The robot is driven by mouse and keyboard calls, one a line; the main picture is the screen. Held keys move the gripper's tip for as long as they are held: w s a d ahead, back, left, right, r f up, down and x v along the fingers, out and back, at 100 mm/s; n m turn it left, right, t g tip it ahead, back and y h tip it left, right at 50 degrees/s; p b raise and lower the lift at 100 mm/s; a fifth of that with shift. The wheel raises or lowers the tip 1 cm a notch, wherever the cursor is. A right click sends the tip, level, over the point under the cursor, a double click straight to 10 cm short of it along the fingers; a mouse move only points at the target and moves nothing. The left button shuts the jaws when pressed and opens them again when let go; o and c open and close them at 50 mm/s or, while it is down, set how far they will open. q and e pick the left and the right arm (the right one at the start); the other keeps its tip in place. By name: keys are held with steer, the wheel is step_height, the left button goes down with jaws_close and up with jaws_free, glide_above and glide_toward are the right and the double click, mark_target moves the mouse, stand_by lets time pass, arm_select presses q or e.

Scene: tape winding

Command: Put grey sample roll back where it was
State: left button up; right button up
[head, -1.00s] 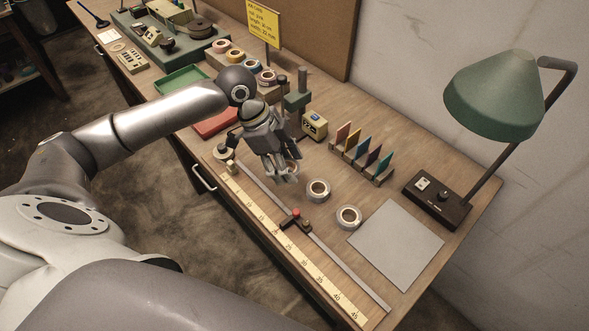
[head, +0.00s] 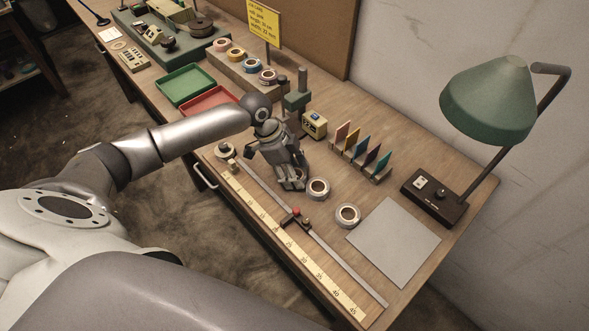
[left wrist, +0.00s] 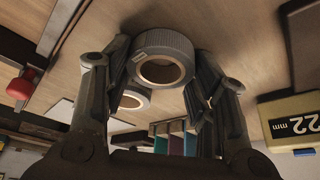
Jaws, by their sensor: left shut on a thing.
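The grey roll (left wrist: 163,62) has a ribbed outer face and a pale inner core, and it sits between my left fingers in the left wrist view. My left gripper (head: 294,184) is shut on it, low over the table. A further roll (head: 348,216) lies farther right, near the grey sheet. My right gripper is not in view.
A ruler (head: 290,245) and a rail with a red-knobbed slider (head: 294,217) run along the front edge. A yellow gauge (head: 314,125), coloured cards (head: 360,150) and a lamp (head: 490,100) stand behind. A grey sheet (head: 395,243) lies at right. Green (head: 184,84) and red (head: 209,101) trays lie left.

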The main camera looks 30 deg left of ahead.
arm_select(q)
steer(key=shift+f, duration=0.1)
steer(key=o, duration=0.9)
steer(key=shift+r, duration=0.2)
steer(key=b+v, duration=0.1)
steer(key=v, duration=1.1)
steer(key=shift+f, duration=0.1)
